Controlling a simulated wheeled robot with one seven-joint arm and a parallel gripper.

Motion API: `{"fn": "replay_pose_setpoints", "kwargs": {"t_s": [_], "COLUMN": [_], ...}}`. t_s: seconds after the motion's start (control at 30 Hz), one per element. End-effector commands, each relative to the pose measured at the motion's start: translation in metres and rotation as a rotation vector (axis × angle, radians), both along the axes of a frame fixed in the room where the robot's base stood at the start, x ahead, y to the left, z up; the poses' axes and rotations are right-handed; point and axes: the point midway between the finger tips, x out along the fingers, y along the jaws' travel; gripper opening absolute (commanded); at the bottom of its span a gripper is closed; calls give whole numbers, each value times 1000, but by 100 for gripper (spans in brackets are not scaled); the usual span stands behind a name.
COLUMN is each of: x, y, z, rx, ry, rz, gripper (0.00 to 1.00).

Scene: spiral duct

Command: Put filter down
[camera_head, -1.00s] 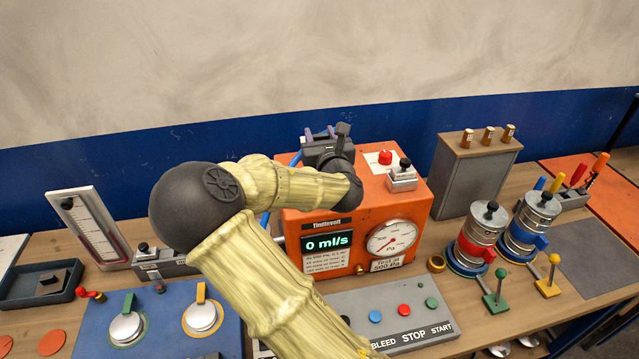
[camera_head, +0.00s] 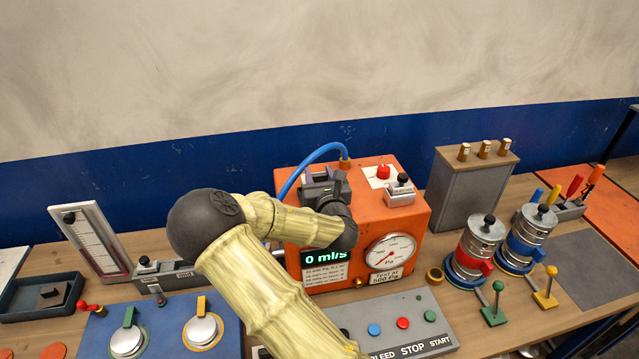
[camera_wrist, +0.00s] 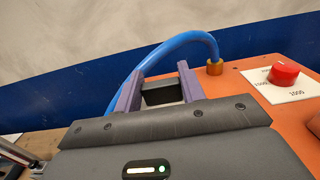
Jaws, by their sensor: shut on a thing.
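My gripper (camera_wrist: 162,90) has two purple fingers shut on a small black block, which I take to be the filter (camera_wrist: 163,94). The block sits between the fingertips, and its lower part is hidden by the gripper body. In the head view my gripper (camera_head: 324,182) is over the left part of the orange test box (camera_head: 400,215). My own gripper and wrist hide most of the block there. I cannot tell whether the block touches the box.
A blue hose (camera_head: 316,155) arches from the box's top behind my gripper. A red knob (camera_head: 383,171) and a gauge (camera_head: 391,250) are on the box. A dark tray (camera_head: 18,308) with a dark block stands at left. Two metal canisters (camera_head: 476,242) stand at right.

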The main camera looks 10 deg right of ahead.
Motion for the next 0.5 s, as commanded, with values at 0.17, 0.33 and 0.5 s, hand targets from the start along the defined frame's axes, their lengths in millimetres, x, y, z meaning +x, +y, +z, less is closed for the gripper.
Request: {"fn": "replay_pose_setpoints", "kwargs": {"t_s": [0.17,0.33,0.5], "x": [0,0,0], "y": [-1,0,0], "z": [-23,-29,-30], "rx": [-2,-1,-1], "ry": [4,0,0], "rz": [-1,0,0], "gripper": [15,15,15]}}
